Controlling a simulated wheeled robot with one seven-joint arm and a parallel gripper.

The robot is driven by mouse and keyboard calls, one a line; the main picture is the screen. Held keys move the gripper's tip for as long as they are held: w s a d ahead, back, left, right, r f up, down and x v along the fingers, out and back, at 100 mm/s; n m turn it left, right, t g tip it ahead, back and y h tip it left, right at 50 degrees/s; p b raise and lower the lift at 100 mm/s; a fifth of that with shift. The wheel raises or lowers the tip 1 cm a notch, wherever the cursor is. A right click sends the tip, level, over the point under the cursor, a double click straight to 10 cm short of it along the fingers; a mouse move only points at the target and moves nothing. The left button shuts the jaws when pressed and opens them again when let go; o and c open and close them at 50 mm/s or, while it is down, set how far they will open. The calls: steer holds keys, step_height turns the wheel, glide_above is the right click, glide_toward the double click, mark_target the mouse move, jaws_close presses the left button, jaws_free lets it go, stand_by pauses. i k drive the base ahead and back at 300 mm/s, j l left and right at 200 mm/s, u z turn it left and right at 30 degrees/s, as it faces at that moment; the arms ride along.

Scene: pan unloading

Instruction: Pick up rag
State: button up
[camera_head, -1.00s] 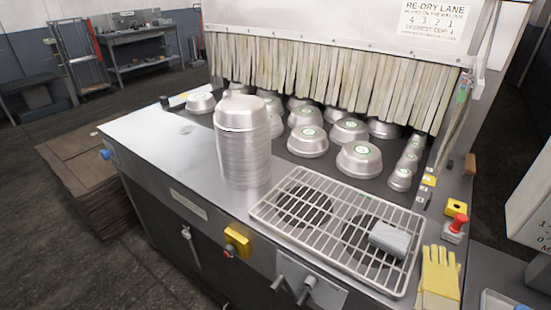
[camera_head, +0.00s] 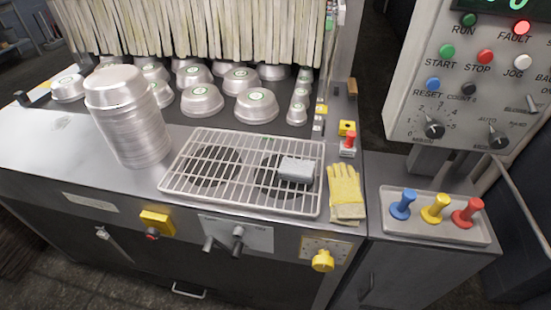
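A small grey, folded-looking block (camera_head: 297,171), which seems to be the rag, lies on the right part of a white wire rack (camera_head: 222,188). The rack sits on the steel counter over two dark round openings. The cloth's exact material is hard to tell at this size. My gripper is not in view.
A tall stack of metal pans (camera_head: 130,115) stands left of the rack. Several upturned pans (camera_head: 202,100) lie behind it, before a strip curtain (camera_head: 200,32). Yellow gloves (camera_head: 345,193) lie right of the rack. A tray (camera_head: 440,232) with coloured pegs and a control panel (camera_head: 465,80) are further right.

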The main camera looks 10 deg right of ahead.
mark_target(295, 170)
steer(key=i+j, duration=0.15)
steer(key=j, duration=0.2)
steer(key=i+j, duration=0.15)
steer(key=j, duration=0.25)
steer(key=i+j, duration=0.15)
steer(key=j, duration=0.2)
steer(key=i+j, duration=0.15)
steer(key=j, duration=0.2)
steer(key=i+j, duration=0.15)
steer(key=j, duration=0.25)
